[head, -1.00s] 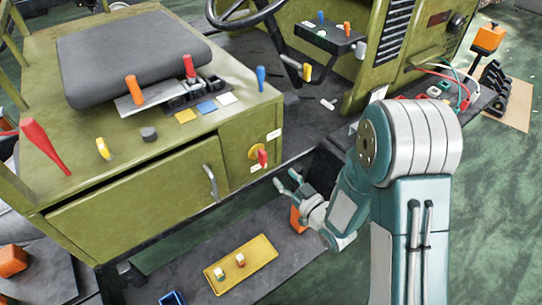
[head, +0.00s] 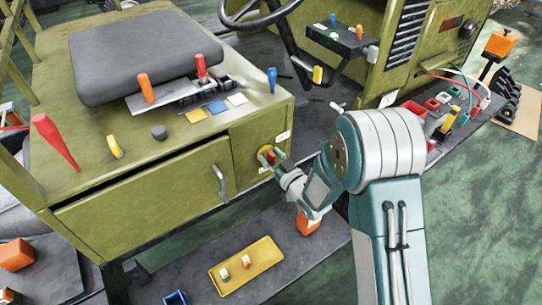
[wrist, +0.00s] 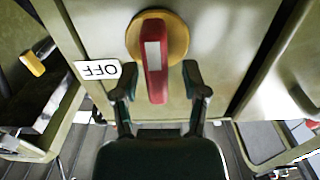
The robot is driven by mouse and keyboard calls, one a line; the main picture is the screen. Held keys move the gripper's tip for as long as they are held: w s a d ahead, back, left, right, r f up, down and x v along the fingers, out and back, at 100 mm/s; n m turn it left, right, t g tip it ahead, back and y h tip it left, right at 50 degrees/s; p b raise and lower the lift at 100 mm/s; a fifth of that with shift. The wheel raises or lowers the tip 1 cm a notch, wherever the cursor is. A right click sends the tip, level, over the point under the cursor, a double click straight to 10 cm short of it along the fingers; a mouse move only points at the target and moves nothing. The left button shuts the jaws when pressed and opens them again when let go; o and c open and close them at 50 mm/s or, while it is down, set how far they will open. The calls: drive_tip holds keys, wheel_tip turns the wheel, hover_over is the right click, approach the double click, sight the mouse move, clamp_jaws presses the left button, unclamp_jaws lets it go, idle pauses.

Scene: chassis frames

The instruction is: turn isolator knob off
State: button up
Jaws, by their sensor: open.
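The isolator knob is a red handle (wrist: 155,75) on a round yellow plate (wrist: 178,42), fixed to the front of the olive cabinet. In the wrist view the handle points toward my gripper, and a white OFF label (wrist: 97,70) reads upside down to its left. My gripper (wrist: 156,88) is open, with one finger on each side of the handle and visible gaps to both. In the head view my gripper (head: 273,163) is at the knob and partly hides it; the yellow plate (head: 264,151) shows behind the fingers.
A grey door handle (head: 220,184) stands out from the cabinet left of the knob. A yellow tray (head: 228,285) with small pieces lies on the dark step below. A steering wheel (head: 258,12) and a small control panel are above right.

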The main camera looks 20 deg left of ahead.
drive_tip(key=shift+d, duration=0.2)
clamp_jaws()
drive_tip(key=n, duration=0.4)
drive_tip(key=shift+s+a, duration=0.25)
drive_tip(key=n, duration=0.4)
drive_tip(key=shift+s+a+f+n, duration=0.2)
drive_tip(key=shift+s+f+n, duration=0.05)
drive_tip(key=shift+s+n, duration=0.05)
drive_tip(key=shift+s+a+f+n, duration=0.1)
drive_tip(key=shift+f+n, duration=0.15)
drive_tip(key=shift+n, duration=1.3)
drive_tip(key=shift+s+a+f+n, duration=0.1)
drive_tip(key=shift+f+n, duration=0.15)
drive_tip(key=shift+n, duration=1.25)
drive_tip(key=shift+s+f+n, duration=0.1)
drive_tip(key=shift+f+n, duration=0.15)
drive_tip(key=shift+n, duration=1.3)
drive_tip(key=shift+f, duration=0.1)
